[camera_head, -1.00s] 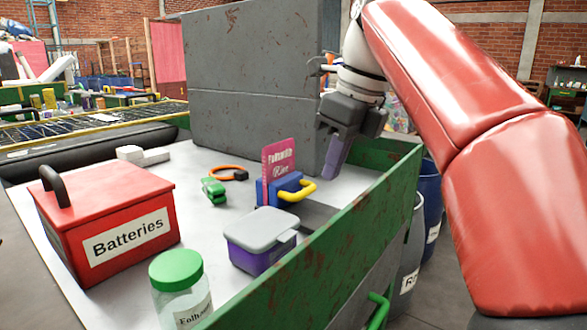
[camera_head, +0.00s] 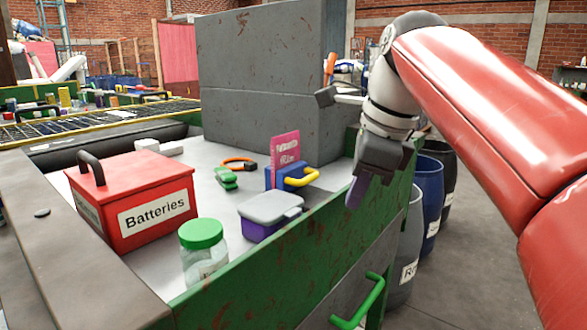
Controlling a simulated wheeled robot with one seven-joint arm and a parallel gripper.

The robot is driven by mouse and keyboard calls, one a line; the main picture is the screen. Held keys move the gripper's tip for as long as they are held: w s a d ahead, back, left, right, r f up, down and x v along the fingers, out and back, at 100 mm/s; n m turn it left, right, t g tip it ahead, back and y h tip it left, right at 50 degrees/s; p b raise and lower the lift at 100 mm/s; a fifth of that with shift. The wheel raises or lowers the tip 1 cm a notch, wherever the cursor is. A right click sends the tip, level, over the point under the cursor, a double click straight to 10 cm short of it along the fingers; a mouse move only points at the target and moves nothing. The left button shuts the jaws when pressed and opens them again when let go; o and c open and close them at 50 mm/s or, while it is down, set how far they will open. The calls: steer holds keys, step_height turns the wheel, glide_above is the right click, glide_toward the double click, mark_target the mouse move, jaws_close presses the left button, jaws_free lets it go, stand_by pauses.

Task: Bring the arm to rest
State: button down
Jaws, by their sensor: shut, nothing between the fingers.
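My red arm (camera_head: 470,100) reaches in from the right side of the head view. My gripper (camera_head: 358,190) hangs at its end, fingers pointing down, shut and empty. It is seen in front of the green side wall (camera_head: 330,215) of the sorting table, near the wall's far end. It appears clear of the things on the table. I cannot tell its exact distance from the wall.
On the table stand a red Batteries box (camera_head: 135,200), a green-lidded jar (camera_head: 203,250), a grey-lidded purple container (camera_head: 268,215), a blue box with yellow handle (camera_head: 292,176) and a pink packet (camera_head: 285,147). A grey block (camera_head: 262,80) rises behind. Bins (camera_head: 428,195) stand right of the table.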

steer(key=s+d+f+n+t, duration=0.1)
steer(key=s+d+f+n, duration=0.1)
steer(key=s+f+n, duration=0.2)
steer(key=s+d+f+n+t+h, duration=0.1)
steer(key=s+d+f+n, duration=0.1)
steer(key=s+f+n, duration=0.3)
steer(key=s+d+f+n+h, duration=0.1)
steer(key=s+f+n, duration=0.3)
steer(key=f+n, duration=0.7)
step_height(320, 180, down, 4)
steer(key=shift+s+d+f+n+t, duration=0.15)
steer(key=shift+s+d+n+t, duration=0.2)
steer(key=shift+d, duration=0.2)
